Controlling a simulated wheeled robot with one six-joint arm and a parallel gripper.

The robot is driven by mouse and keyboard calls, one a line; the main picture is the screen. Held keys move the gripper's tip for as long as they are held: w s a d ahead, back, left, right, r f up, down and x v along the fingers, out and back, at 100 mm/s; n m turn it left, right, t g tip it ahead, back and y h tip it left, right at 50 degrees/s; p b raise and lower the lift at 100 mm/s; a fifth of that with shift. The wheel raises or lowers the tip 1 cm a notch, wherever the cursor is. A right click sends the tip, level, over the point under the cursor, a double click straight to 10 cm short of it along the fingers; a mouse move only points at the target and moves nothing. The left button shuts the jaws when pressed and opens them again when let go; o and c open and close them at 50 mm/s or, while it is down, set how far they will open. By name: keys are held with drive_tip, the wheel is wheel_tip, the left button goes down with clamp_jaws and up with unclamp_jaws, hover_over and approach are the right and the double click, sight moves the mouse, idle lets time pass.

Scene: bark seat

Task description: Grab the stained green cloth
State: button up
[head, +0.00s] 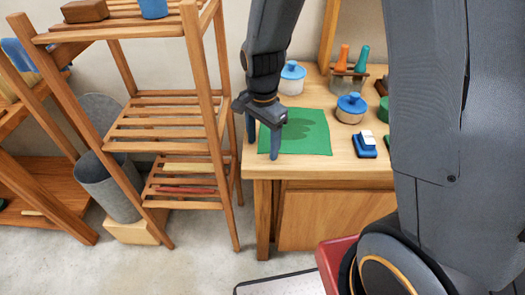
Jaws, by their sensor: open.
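The green cloth (310,143) lies flat on the wooden table (355,172), near its front left corner. A darker green stain spreads over the cloth's middle and upper part. My gripper (262,150) is open, with its two fingers pointing down at the cloth's left side. The nearer finger overlaps the cloth's lower left edge in the picture, and the other finger shows just left of the cloth. Nothing is between the fingers that I can make out. I cannot tell whether the fingertips touch the table or cloth. My wrist hides part of the cloth's upper left.
A slatted wooden shelf (165,130) stands close left of the table. A grey bin (108,187) is further left.

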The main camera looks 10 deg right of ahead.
clamp_jaws()
idle(0.8)
wheel_tip(320, 180, up, 12)
drive_tip(key=p, duration=1)
wheel_tip(320, 180, up, 18)
drive_tip(key=p, duration=0.3)
